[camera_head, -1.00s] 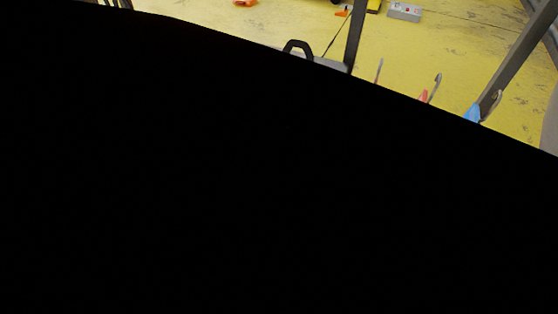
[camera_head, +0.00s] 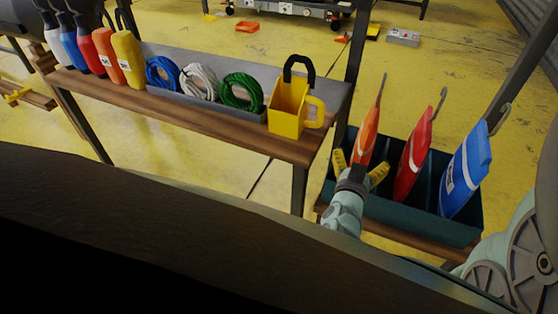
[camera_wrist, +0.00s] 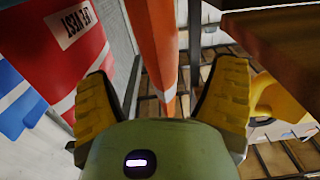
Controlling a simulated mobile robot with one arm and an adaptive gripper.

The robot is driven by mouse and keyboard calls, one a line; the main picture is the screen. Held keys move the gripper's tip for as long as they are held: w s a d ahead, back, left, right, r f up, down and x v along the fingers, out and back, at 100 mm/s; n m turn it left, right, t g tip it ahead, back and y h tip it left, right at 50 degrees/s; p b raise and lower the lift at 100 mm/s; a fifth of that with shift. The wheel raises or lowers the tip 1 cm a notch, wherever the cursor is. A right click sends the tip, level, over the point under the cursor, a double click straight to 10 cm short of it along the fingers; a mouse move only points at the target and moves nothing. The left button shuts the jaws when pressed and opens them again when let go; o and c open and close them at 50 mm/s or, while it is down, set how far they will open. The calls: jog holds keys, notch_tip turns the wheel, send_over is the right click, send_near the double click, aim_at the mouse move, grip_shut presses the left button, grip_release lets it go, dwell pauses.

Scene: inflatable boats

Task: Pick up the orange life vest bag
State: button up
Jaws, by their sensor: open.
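The orange life vest bag (camera_head: 367,130) stands upright in the dark green bin at the right, left of a red bag (camera_head: 413,160) and a blue bag (camera_head: 466,175). My gripper (camera_head: 359,167) is open at the orange bag, with one yellow finger showing on each side of it. In the wrist view the orange bag (camera_wrist: 155,40) runs down between the open fingers of my gripper (camera_wrist: 160,88). The red bag (camera_wrist: 78,35), labelled as a life vest, is close to the left finger. I cannot tell whether the fingers touch the orange bag, and its lower part is hidden.
The dark green bin (camera_head: 400,215) has raised walls. A wooden shelf (camera_head: 220,128) at the left holds several coloured containers, a blue rope coil (camera_head: 162,73), a white one, a green one and a yellow box (camera_head: 287,108). A dark post (camera_head: 352,70) rises behind my gripper.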

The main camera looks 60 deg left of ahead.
jog(key=x, duration=0.2)
jog(key=b+x, duration=0.1)
jog(key=shift+w+a+r, duration=0.3)
jog(key=shift+s+d, duration=0.1)
jog(key=shift+c, duration=0.3)
jog(key=c, duration=1.3)
jog(key=shift+c, duration=0.2)
